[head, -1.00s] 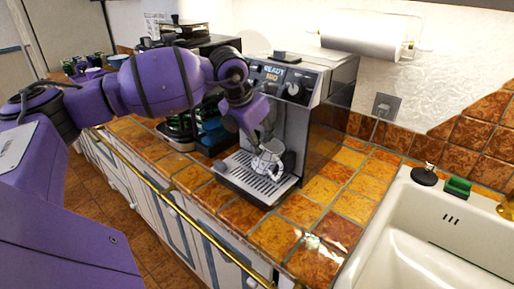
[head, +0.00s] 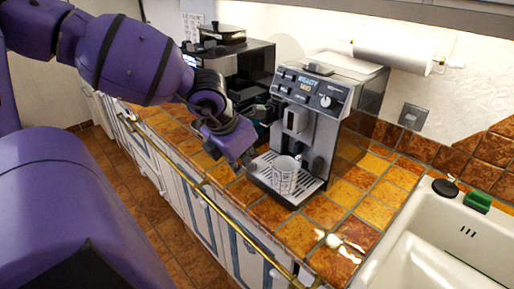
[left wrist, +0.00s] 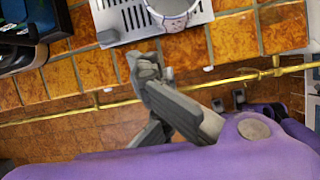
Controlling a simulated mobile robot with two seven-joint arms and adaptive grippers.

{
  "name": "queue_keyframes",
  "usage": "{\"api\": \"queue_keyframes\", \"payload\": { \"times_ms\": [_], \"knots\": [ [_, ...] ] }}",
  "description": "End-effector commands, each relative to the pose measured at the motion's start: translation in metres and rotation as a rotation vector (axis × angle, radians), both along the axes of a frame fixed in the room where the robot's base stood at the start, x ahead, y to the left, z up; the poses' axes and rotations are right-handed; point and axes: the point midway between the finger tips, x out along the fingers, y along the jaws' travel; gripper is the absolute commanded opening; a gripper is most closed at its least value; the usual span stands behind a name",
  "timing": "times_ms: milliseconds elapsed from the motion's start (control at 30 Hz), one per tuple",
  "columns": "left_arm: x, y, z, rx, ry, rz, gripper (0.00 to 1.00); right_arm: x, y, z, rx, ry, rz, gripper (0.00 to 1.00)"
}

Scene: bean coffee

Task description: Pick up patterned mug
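The patterned mug (head: 285,177), white with dark markings, stands upright on the coffee machine's drip tray (head: 262,182). In the left wrist view, the mug (left wrist: 176,8) is cut off by the top edge, over the slotted tray (left wrist: 128,20). My left gripper (head: 246,162) is just left of the mug, apart from it and holding nothing. In the left wrist view, the left gripper (left wrist: 143,98) shows its grey fingers spread apart below the tray, over the counter's front edge. My right gripper is not in view.
The coffee machine (head: 316,112) rises behind the mug. A second dark machine (head: 232,70) stands to its left. A brass rail (head: 225,215) runs along the counter front. The sink (head: 425,235) is at right.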

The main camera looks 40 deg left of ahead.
Motion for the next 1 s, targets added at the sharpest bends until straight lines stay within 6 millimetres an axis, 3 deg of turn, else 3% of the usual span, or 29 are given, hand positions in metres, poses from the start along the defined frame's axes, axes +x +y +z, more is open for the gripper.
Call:
{"api": "queue_keyframes", "payload": {
  "times_ms": [200, 733, 1000],
  "knots": [
    [-0.020, 0.001, -0.003, 0.000, 0.005, 0.000, 0.00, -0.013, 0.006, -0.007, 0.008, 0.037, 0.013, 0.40],
    [-0.021, 0.000, -0.004, -0.002, 0.005, 0.000, 0.00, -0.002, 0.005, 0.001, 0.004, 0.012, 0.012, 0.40],
    [-0.021, 0.000, -0.004, -0.002, 0.005, 0.000, 0.36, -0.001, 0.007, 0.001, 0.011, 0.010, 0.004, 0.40]
  ]
}}
